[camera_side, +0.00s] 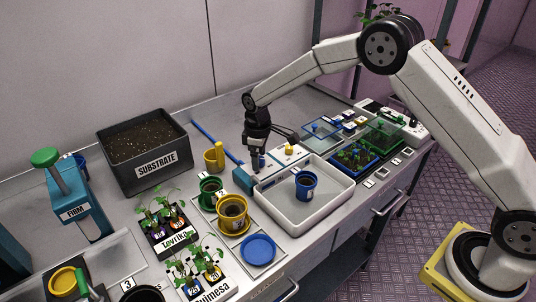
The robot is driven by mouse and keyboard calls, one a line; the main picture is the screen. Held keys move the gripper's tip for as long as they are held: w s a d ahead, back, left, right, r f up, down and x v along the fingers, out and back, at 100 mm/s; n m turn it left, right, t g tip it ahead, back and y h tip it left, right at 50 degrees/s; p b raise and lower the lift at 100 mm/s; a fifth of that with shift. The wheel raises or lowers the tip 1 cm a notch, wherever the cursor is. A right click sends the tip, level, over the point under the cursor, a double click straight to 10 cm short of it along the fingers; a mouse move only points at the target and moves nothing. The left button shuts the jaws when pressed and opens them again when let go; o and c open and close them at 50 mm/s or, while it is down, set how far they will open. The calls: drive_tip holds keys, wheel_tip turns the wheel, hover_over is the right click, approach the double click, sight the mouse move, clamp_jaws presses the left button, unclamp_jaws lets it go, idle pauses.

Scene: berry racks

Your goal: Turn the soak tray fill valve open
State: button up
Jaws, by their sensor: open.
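The soak tray (327,217) is a white, shallow, rectangular tray at the bench's front edge, right of centre. A blue pot (306,184) with dark contents stands upright in it. My gripper (257,167) points down at the tray's back left corner, open. A small blue part shows at its fingertips; I cannot tell whether it is the fill valve or whether the fingers touch it. A teal block (243,180) sits just left of the fingers. A pale housing with a yellow part (289,149) lies along the tray's back edge. The valve's handle position cannot be made out.
A yellow mug (215,157) and a blue rod (213,140) lie left of my gripper. Green and yellow pots (232,212) and a blue saucer (258,249) stand left of the tray. Clear and green boxes (385,137) are at right. The substrate bin (145,152) is back left.

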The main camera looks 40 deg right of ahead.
sight(263, 160)
drive_tip(key=shift+a+r, duration=0.1)
drive_tip(key=shift+r, duration=3.65)
drive_tip(key=shift+s, duration=0.1)
drive_tip(key=shift+s+d+r, duration=0.15)
drive_tip(key=shift+s+d, duration=0.15)
drive_tip(key=shift+s, duration=0.15)
drive_tip(key=s+d+m+t, duration=0.1)
drive_tip(key=s+d+m, duration=0.2)
drive_tip(key=s, duration=0.9)
drive_tip(key=s+d+m+t, duration=0.1)
drive_tip(key=s+d+m, duration=0.2)
drive_tip(key=s, duration=1)
drive_tip(key=shift+s+m, duration=0.3)
drive_tip(key=shift+m, duration=0.4)
